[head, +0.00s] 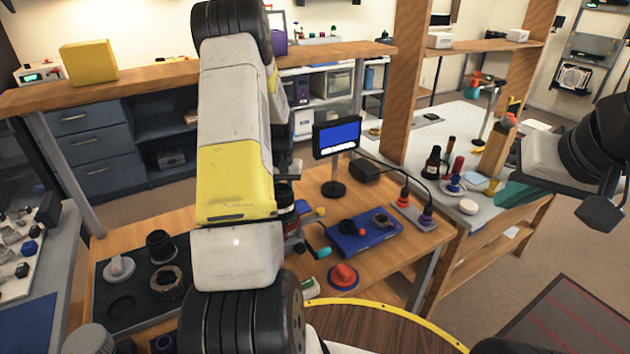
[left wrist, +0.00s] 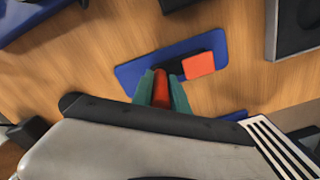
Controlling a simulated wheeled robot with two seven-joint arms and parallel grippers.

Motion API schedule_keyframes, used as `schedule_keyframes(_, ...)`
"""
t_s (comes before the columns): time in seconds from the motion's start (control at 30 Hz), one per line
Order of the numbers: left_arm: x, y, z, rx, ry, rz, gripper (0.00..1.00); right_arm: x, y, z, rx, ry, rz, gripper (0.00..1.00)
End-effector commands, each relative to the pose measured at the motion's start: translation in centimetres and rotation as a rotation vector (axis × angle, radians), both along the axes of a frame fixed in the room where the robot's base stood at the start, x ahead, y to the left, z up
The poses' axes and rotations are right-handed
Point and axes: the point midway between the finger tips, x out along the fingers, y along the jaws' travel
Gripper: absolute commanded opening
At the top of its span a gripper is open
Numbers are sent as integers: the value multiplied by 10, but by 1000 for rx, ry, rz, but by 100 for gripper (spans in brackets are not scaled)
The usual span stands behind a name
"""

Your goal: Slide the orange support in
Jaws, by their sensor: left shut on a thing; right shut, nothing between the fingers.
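In the left wrist view my left gripper (left wrist: 162,92) has its green fingers shut on an orange-red piece, which I take for the orange support (left wrist: 161,86). Its far end is close to a dark part on a blue plate (left wrist: 135,72); I cannot tell whether they touch. A flat orange-red block (left wrist: 199,65) lies on the same plate, right of the dark part. My right gripper (head: 514,197) is at the right, shut and empty, in front of the white-topped bench.
On the wooden table are a blue tray (head: 360,242) with dark rings, a red-orange round part (head: 343,276), a small monitor (head: 337,139) and a dark foam tray (head: 115,326) with lens parts. A bench (head: 430,137) with several tools stands at the right.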

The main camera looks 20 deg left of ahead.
Motion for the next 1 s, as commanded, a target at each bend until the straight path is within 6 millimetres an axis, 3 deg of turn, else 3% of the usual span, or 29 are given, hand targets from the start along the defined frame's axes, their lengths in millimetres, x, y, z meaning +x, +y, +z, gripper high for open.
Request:
schedule_keyframes(0.13,-15,15,1,1,-2,2,0,0,0,0,0,0,0,0)
schedule_keyframes(0.47,-19,18,1,2,0,3,0,0,0,0,0,0,0,0)
schedule_keyframes(0.5,-19,19,1,2,1,3,27,0,0,0,0,0,0,0)
schedule_keyframes(0.57,-19,18,1,2,1,3,39,0,0,0,0,0,0,0)
schedule_keyframes(1.0,-18,18,9,3,-2,1,41,0,0,0,0,0,0,0)
